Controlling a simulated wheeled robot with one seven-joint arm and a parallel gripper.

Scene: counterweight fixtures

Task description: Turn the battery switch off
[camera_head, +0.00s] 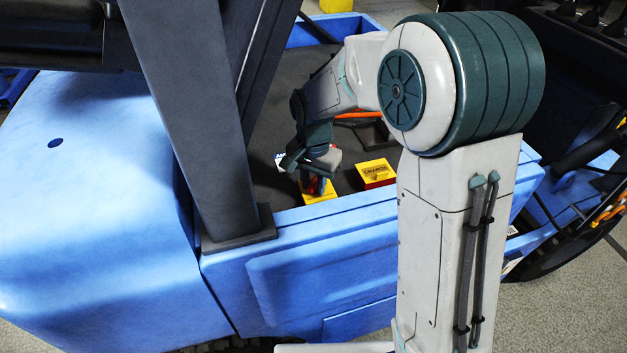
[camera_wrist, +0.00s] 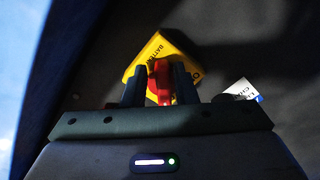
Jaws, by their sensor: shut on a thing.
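The battery switch has a yellow plate (camera_head: 319,192) with a red handle (camera_head: 313,184) on it, on the dark deck inside the blue vehicle body. In the wrist view the yellow plate (camera_wrist: 148,62) carries partly hidden black lettering, of which "BATT" shows. My gripper (camera_head: 312,172) reaches down over the switch. In the wrist view my gripper's two fingers (camera_wrist: 159,86) are shut on the red handle (camera_wrist: 160,80), one on each side. The handle's lower part and the exact switch position are hard to tell.
A yellow and red block marked "CHARGE" (camera_head: 375,172) stands just right of the switch. A dark upright post (camera_head: 190,110) rises close on the left. The blue body's edge (camera_head: 330,215) runs in front. A white label (camera_wrist: 240,90) lies nearby.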

